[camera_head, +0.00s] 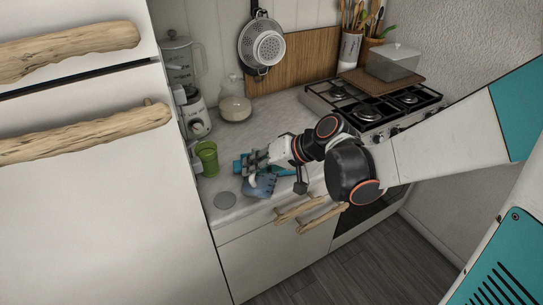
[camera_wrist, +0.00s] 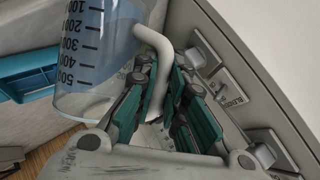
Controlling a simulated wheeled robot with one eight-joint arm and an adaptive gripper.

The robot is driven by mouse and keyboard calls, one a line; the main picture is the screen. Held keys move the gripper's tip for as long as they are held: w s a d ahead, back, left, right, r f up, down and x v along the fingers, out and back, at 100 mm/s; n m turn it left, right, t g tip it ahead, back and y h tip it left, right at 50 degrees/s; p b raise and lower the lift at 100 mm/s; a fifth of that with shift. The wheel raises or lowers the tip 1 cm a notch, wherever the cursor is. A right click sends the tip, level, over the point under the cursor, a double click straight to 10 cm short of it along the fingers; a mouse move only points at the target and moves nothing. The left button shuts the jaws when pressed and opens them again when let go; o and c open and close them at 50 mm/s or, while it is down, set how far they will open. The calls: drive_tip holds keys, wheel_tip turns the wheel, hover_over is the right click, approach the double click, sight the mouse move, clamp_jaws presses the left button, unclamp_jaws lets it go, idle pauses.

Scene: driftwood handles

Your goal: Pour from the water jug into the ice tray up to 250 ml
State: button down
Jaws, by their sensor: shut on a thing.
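The water jug (camera_head: 262,187) is clear with bluish water and a printed millilitre scale. It shows large in the wrist view (camera_wrist: 92,50), with marks from 100 to 500 and a white handle (camera_wrist: 158,62). My gripper (camera_head: 254,166) is shut on that handle, and its teal fingers (camera_wrist: 168,105) close around it in the wrist view. The blue ice tray (camera_head: 238,166) lies on the counter behind the jug and gripper, which partly hide it. Its edge also shows in the wrist view (camera_wrist: 28,66). I cannot tell how far the jug is tilted.
A green cup (camera_head: 207,155) and a blender (camera_head: 190,100) stand left of the gripper. A glass flask (camera_head: 235,107) stands behind. A grey disc (camera_head: 225,200) lies at the counter's front left. The stove (camera_head: 370,105) is at the right. The middle back counter is clear.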

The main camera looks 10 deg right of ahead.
drive_tip(key=shift+w+d+r+m+g+y, duration=0.15)
drive_tip(key=shift+w+d+m+g+y, duration=0.3)
drive_tip(key=shift+w, duration=0.2)
drive_tip(key=shift+w+d+r+m+g+y, duration=0.15)
drive_tip(key=shift+w+d+m+g+y, duration=0.15)
drive_tip(key=shift+w+g, duration=0.3)
idle(4.1)
drive_tip(key=s, duration=0.1)
drive_tip(key=s+a+n+t+h, duration=0.1)
drive_tip(key=t, duration=0.1)
drive_tip(key=shift+s+a+f+n+h, duration=0.25)
drive_tip(key=shift+s+a+f, duration=0.05)
drive_tip(key=shift+s+f, duration=0.1)
drive_tip(key=shift+s+r, duration=0.15)
drive_tip(key=shift+r, duration=0.05)
drive_tip(key=shift+w+f+t, duration=0.25)
drive_tip(key=shift+w, duration=0.05)
drive_tip(key=shift+s+a, duration=0.15)
drive_tip(key=shift+s, duration=0.2)
drive_tip(key=shift+s+a+f+n+t+h+b, duration=0.4)
drive_tip(key=shift+s+n+t+h+b, duration=0.1)
drive_tip(key=shift+s+n+t, duration=0.15)
drive_tip(key=s+a+f+n+t+h+b, duration=0.2)
drive_tip(key=s+a+f+n+t+b, duration=0.1)
drive_tip(key=b, duration=0.5)
drive_tip(key=shift+s+f+t+b, duration=0.35)
drive_tip(key=shift+s+f+t, duration=0.6)
drive_tip(key=shift+f, duration=0.5)
